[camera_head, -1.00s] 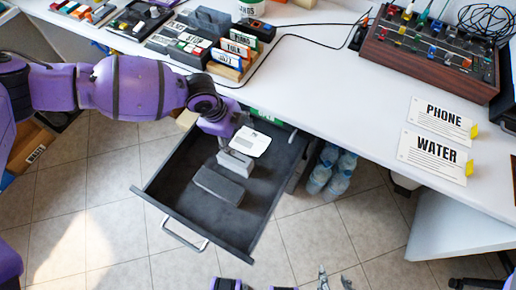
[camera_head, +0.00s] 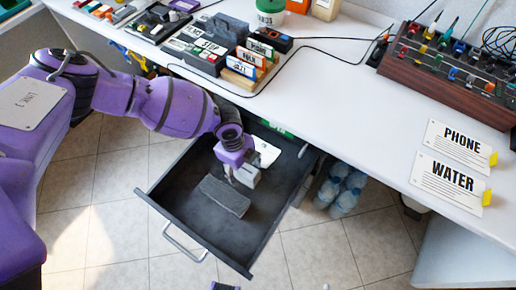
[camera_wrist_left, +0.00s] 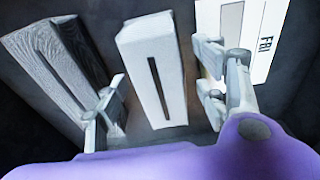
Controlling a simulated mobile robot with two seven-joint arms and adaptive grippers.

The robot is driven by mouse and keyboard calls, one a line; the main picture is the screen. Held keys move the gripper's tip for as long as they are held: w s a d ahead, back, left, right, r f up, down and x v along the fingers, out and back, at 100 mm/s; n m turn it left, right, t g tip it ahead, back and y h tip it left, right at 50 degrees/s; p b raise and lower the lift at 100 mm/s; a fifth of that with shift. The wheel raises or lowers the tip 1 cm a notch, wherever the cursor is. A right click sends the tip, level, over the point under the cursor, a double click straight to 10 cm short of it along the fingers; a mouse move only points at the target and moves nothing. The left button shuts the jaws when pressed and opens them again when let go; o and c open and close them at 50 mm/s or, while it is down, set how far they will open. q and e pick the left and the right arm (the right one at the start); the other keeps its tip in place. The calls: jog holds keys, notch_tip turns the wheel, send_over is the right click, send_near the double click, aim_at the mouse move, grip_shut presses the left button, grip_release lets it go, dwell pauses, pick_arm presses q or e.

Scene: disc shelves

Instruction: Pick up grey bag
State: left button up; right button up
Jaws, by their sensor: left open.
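Two grey block-shaped things lie in the open drawer (camera_head: 184,207): a light grey one (camera_head: 249,174) with a dark slot and a dark grey one (camera_head: 225,195) to its left. I cannot tell which is the grey bag. My left gripper (camera_head: 236,178) is low in the drawer at the light grey thing and partly hides it. In the left wrist view, my open fingers (camera_wrist_left: 172,100) stand on either side of the light grey thing (camera_wrist_left: 150,65). The dark grey thing (camera_wrist_left: 58,65) lies beyond the left finger.
A white card (camera_head: 266,153) lies in the drawer behind the light grey thing; its lettering shows in the wrist view. The white desk (camera_head: 340,110) overhangs the drawer's back. Bottles (camera_head: 343,190) stand on the floor to the right. The drawer's front floor is clear.

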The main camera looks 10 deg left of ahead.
pick_arm(q)
jog(key=c, duration=1.4)
